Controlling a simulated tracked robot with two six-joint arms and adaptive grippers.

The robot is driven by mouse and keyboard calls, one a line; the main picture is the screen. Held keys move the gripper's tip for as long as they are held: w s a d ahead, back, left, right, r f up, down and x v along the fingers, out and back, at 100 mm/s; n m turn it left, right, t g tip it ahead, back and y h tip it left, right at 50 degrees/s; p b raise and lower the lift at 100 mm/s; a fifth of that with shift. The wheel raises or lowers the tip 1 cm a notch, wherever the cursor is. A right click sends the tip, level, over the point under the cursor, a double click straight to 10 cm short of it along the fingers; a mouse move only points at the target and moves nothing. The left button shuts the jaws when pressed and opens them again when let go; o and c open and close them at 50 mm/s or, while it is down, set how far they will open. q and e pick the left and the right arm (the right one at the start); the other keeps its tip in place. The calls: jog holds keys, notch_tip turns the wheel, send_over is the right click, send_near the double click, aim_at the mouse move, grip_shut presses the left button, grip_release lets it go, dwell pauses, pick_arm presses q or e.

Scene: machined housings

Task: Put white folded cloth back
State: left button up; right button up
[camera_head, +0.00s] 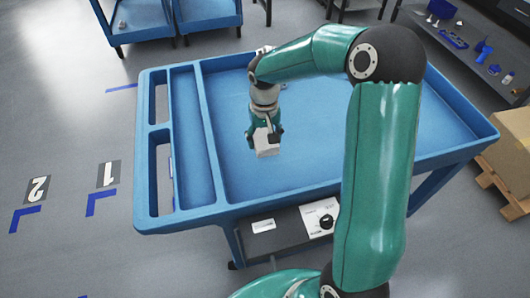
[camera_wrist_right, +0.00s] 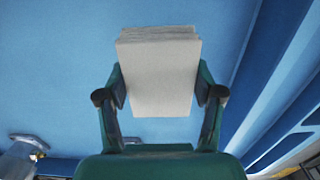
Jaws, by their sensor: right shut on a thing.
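The white folded cloth (camera_head: 266,144) is in my right gripper (camera_head: 264,133), over the blue tray top of the cart (camera_head: 310,170). In the right wrist view the cloth (camera_wrist_right: 158,75) is a pale block with layered edges at its top end. The two fingers of the right gripper (camera_wrist_right: 160,95) press on its left and right sides. The blue tray surface lies behind it; I cannot tell whether the cloth touches it. My left gripper is not in view.
The cart has narrow side compartments (camera_head: 192,140) at its left. Other blue carts (camera_head: 135,20) stand at the back left. A dark shelf (camera_head: 475,50) with small blue and white parts is at the right, near a cardboard box (camera_head: 512,150) on a pallet. The tray floor around the cloth looks clear.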

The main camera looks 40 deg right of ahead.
aim_at(265, 160)
jog(key=shift+s+f, duration=0.1)
jog(key=shift+f, duration=3.6)
jog(key=o, duration=1.1)
notch_tip(265, 160, up, 12)
jog(key=shift+r, duration=0.1)
